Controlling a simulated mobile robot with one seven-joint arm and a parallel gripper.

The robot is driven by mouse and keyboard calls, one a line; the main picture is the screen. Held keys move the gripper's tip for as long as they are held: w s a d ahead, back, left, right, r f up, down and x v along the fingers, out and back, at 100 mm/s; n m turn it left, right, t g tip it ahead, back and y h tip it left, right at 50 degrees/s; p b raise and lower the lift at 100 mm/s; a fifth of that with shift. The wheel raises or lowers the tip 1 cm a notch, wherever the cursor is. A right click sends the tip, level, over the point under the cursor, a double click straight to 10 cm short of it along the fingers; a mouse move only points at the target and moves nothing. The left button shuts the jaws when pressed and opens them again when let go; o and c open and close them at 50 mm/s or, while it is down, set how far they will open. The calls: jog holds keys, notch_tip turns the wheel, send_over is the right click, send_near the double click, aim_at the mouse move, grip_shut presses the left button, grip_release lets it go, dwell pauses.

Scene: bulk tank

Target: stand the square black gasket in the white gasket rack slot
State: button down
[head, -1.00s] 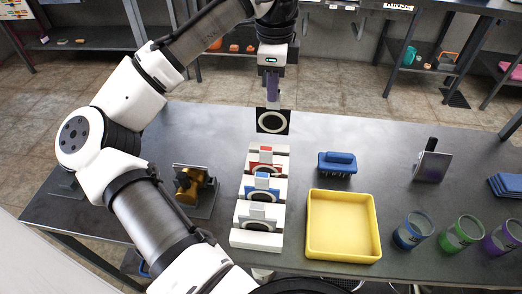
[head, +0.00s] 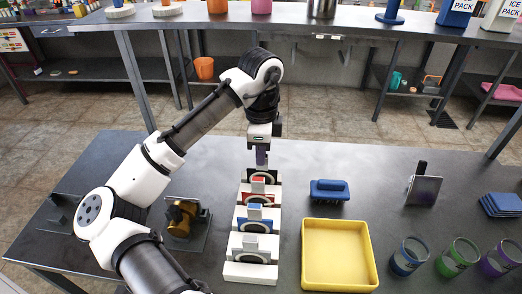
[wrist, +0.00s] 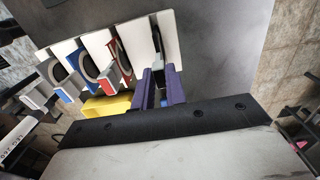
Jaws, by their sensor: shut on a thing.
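The square black gasket (head: 274,176) with its pale ring is upright at the far end of the white gasket rack (head: 250,273) in the head view. My gripper (head: 262,160) is above it, shut on its top. In the wrist view my purple fingers (wrist: 161,88) close around a narrow grey piece, between the last white rack dividers (wrist: 167,38). The gasket's lower edge is hidden behind the red gasket (head: 258,198), so I cannot tell whether it is fully seated. A blue gasket (head: 254,224) and a grey gasket (head: 250,250) stand in nearer slots.
A yellow tray (head: 340,284) and a blue brush (head: 329,190) lie right of the rack. A brass fitting on a stand (head: 182,216) is left of it. Cups stand at the right. The table beyond the rack is clear.

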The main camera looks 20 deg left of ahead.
jog(key=shift+f, duration=0.1)
jog(key=c, duration=1.4)
grip_release()
jog(key=shift+c, duration=0.2)
notch_tip(320, 180, up, 12)
